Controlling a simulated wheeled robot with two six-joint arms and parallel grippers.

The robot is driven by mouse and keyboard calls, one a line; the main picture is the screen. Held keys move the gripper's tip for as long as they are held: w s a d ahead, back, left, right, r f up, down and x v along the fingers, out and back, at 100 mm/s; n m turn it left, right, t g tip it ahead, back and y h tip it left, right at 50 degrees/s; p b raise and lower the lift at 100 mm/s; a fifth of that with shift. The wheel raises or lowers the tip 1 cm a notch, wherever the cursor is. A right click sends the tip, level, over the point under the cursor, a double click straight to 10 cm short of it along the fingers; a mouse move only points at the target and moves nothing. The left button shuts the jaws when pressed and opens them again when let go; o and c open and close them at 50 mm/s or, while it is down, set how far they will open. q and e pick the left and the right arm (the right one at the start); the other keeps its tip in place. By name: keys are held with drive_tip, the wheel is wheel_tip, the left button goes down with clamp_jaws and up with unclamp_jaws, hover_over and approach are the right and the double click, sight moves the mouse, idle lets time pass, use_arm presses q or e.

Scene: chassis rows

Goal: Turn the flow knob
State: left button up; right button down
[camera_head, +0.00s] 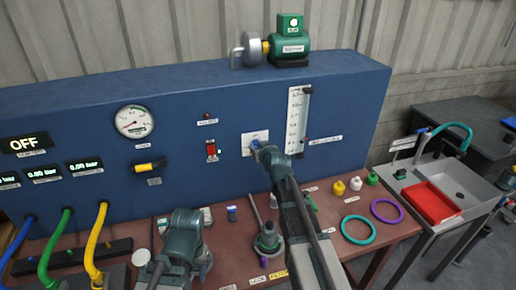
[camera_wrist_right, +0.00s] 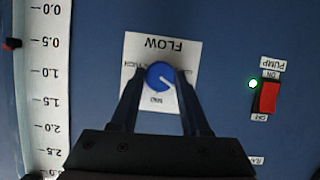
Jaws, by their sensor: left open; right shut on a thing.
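The blue flow knob (camera_wrist_right: 160,75) sits on a white plate (camera_wrist_right: 141,45) marked FLOW, which appears upside down in the right wrist view. Its white pointer line slants toward the lower right there. My right gripper (camera_wrist_right: 161,84) has one finger on each side of the knob and is shut on it. In the head view, my right gripper (camera_head: 258,146) reaches the plate on the blue panel and covers much of the knob. My left gripper (camera_head: 182,222) is open and low over the red-brown bench, away from the panel.
The red pump switch (camera_head: 211,150) is left of the flow plate, with a green light lit beside it. A flow tube gauge (camera_head: 297,118) stands to the right. Rings, small caps and hoses occupy the bench (camera_head: 232,240). A sink (camera_head: 455,180) is far right.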

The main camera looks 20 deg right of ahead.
drive_tip(key=shift+d+m+y+b, duration=0.15)
drive_tip(key=shift+m+y+b, duration=0.25)
drive_tip(key=shift+m+y, duration=1.15)
drive_tip(key=shift+m+h, duration=0.25)
drive_tip(key=shift+c, duration=1.9)
unclamp_jaws()
drive_tip(key=p+v, duration=0.5)
drive_tip(key=v, duration=0.9)
drive_tip(key=shift+f, duration=0.15)
